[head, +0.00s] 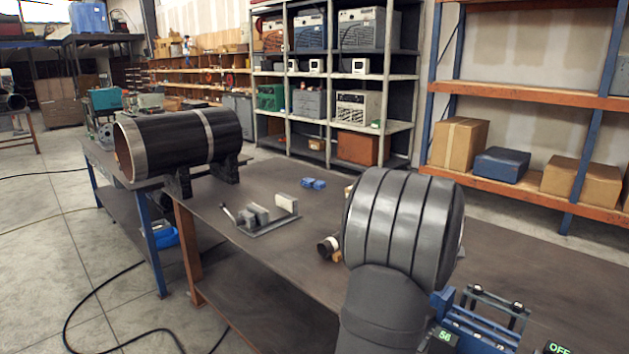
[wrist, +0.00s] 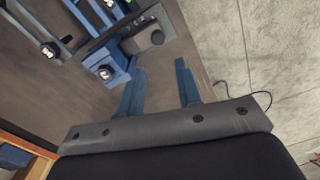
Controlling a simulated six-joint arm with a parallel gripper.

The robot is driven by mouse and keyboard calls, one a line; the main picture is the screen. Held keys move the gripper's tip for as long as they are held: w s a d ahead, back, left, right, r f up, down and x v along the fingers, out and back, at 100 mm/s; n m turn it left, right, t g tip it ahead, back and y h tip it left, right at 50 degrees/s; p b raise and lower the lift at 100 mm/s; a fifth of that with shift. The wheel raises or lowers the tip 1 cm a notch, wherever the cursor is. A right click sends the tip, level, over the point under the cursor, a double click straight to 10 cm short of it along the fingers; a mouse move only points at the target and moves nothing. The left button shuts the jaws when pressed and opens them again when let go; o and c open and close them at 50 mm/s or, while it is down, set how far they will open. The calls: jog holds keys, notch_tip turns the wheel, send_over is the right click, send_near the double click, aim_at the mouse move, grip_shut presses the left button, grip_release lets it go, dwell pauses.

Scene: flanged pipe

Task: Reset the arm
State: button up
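My gripper (wrist: 160,66) shows in the wrist view with its two blue fingers apart. It is open, with nothing between the fingers, above the edge of the table and the floor. In the head view my large grey arm links fill the right middle, and I cannot make out the gripper there. A black pipe (head: 185,137) with a pale band lies on dark supports at the left in the head view.
A blue fixture (head: 485,318) with small displays is at lower right; blue equipment (wrist: 105,68) is left of the fingers in the wrist view. The table (head: 250,190) holds a small grey clamp (head: 262,212) and blue pieces (head: 313,184). Shelves (head: 335,85) stand behind.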

notch_tip(320, 180, down, 12)
jog(key=shift+r, duration=0.1)
dwell(0.4)
jog(key=o, duration=1.2)
jog(key=shift+w+d+r, duration=0.1)
jog(key=o, duration=0.3)
jog(key=shift+w+d+r+m, duration=0.2)
jog(key=shift+r+m, duration=0.1)
jog(key=shift+m, duration=0.1)
jog(key=w+d+r+m, duration=0.2)
jog(key=r+m, duration=0.4)
jog(key=m, duration=0.1)
jog(key=w+d+r+m, duration=0.3)
jog(key=r+m, duration=0.3)
jog(key=m, duration=0.1)
jog(key=f, duration=0.9)
jog(key=shift+s+a+f, duration=0.2)
jog(key=shift+s+f, duration=0.1)
